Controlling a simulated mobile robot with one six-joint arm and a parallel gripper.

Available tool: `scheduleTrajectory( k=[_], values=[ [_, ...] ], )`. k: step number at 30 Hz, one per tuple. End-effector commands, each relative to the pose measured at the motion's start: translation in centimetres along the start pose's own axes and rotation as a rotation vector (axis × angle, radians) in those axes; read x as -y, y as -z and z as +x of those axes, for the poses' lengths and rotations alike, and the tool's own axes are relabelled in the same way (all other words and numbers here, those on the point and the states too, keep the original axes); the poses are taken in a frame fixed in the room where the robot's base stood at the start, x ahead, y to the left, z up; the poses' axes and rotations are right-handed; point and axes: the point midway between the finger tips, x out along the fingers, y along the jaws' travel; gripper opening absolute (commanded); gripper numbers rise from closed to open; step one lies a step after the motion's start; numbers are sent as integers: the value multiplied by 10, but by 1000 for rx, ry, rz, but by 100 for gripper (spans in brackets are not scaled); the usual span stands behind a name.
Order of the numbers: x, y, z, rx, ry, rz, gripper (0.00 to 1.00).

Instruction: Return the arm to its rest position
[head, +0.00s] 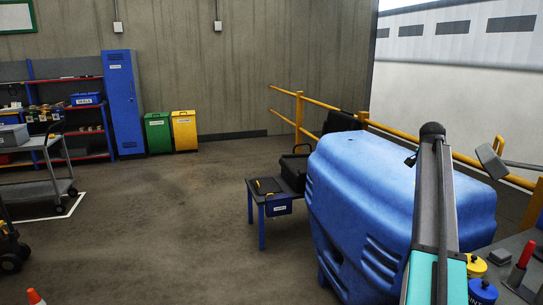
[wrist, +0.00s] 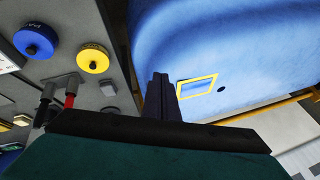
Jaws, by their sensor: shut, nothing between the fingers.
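My arm rises in the right part of the head view, in front of the large blue counterweight-like body (head: 365,180). My gripper (wrist: 160,80) shows in the wrist view as two dark fingers lying together, shut and empty. The fingers are in front of the blue body (wrist: 240,40), beside a yellow-outlined square (wrist: 197,88) and a dark hole (wrist: 221,89) on it. I cannot tell whether the fingertips touch the surface. In the head view I cannot make out the fingers.
A yellow rail (head: 315,102) runs behind the blue body. A small table (head: 262,188) stands left of it. The floor further left is open.

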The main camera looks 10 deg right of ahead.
Motion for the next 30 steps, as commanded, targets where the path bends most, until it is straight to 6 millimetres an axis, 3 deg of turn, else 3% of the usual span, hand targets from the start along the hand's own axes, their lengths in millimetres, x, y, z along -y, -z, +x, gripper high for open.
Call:
scheduleTrajectory(
  k=[1,7,14,23,30],
  values=[
    [0,-24,16,18,-13,-22,0],
    [-4,-106,71,81,-62,-95,0],
    [-23,-200,126,147,-119,-179,0],
    [-68,-318,186,227,-192,-306,0],
    [-119,-405,224,289,-248,-422,0]
  ],
)
